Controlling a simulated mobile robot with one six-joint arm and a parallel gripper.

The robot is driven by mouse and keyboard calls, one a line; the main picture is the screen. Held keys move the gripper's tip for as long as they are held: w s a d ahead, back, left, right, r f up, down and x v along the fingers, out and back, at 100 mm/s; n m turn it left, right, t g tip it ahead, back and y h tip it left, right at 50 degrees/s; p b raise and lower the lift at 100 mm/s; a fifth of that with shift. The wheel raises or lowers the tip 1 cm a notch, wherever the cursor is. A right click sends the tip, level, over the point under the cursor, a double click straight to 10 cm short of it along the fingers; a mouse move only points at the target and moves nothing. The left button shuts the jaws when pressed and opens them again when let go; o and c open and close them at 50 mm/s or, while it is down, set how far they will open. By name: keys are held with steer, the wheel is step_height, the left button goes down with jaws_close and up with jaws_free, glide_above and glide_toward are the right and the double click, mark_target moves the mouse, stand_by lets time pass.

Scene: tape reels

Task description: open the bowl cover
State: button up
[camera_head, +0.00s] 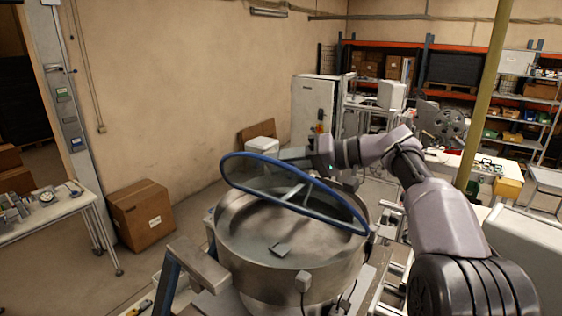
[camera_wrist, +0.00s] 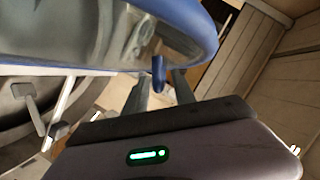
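The bowl (camera_head: 290,262) is a wide metal drum in the middle of the head view. In the wrist view the blue rim (camera_wrist: 205,40) fills the upper left. My gripper (camera_wrist: 160,80) has its two dark fingers apart, with a short blue peg (camera_wrist: 159,70) between their tips. Narrow gaps seem to show beside the peg. In the head view my gripper is at the cover's far side, partly hidden.
A cardboard box (camera_head: 142,214) stands on the floor at left, near a table (camera_head: 50,216). A white cabinet (camera_head: 315,108) and shelving are behind.

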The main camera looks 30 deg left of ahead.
steer(key=shift+s, duration=0.1)
jaws_close()
stand_by(1.2)
